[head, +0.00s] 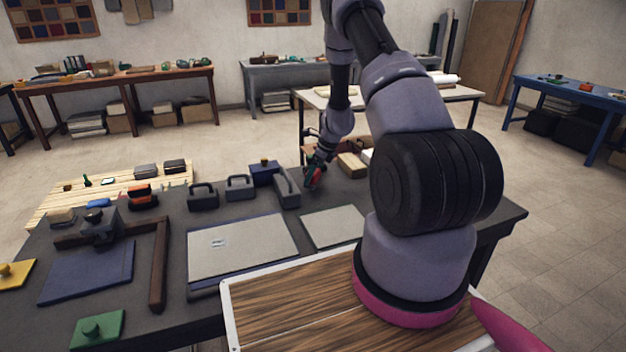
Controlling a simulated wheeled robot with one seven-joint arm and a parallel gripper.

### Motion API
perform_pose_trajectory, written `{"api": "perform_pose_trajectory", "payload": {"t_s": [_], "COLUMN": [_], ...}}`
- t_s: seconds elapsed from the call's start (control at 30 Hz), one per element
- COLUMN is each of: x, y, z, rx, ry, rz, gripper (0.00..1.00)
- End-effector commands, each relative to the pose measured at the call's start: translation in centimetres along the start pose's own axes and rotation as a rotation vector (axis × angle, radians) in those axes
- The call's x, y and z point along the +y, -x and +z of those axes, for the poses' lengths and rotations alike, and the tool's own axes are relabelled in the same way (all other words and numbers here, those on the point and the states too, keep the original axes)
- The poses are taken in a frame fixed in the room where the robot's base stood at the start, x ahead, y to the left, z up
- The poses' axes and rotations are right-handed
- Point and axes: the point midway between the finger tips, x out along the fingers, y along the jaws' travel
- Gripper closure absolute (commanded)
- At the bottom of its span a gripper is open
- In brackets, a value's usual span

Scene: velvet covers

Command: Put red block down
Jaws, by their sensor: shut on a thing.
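My gripper (313,178) is at the far side of the dark table (345,198), right of the grey block-shaped weights. It is shut on a small red block (315,175), of which only a little shows between the dark fingers. The gripper points down and is tilted. Whether the block touches the table or hangs just above it I cannot tell.
Grey handled weights (240,187) stand close to the left of my gripper, with a dark blue box (264,173) behind. A flat grey panel (334,227) lies nearer. A large pale board (242,247) is left of it. A tan box (351,164) stands right.

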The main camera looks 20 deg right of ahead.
Motion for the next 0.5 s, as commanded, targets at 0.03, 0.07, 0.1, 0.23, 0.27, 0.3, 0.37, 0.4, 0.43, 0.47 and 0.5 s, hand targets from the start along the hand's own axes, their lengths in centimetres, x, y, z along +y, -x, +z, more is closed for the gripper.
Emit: {"api": "perform_pose_trajectory", "payload": {"t_s": [0.03, 0.07, 0.1, 0.23, 0.27, 0.3, 0.37, 0.4, 0.43, 0.47, 0.5], "x": [0.0, 0.0, 0.0, 0.0, 0.0, 0.0, 0.0, 0.0, 0.0, 0.0, 0.0], "y": [-0.8, -1.2, -1.6, -1.9, -1.9, -1.9, -1.9, -1.9, -2.0, -2.1, -2.1], "z": [-0.5, -0.6, -0.8, -0.8, -0.8, -0.8, -0.8, -0.8, -0.8, -0.9, -0.9], "rx": [0.001, 0.001, 0.001, -0.001, -0.001, 0.0, 0.0, 0.0, 0.0, 0.0, 0.0], "ry": [-0.003, -0.004, -0.002, 0.0, 0.0, 0.0, 0.0, 0.0, 0.0, 0.0, 0.0], "rz": [0.003, 0.002, 0.002, 0.0, 0.0, 0.0, 0.0, 0.0, 0.001, 0.001, 0.0], "gripper": [0.65, 0.65, 0.65, 0.65, 0.65, 0.65, 0.65, 0.65, 0.65, 0.65, 0.05]}}
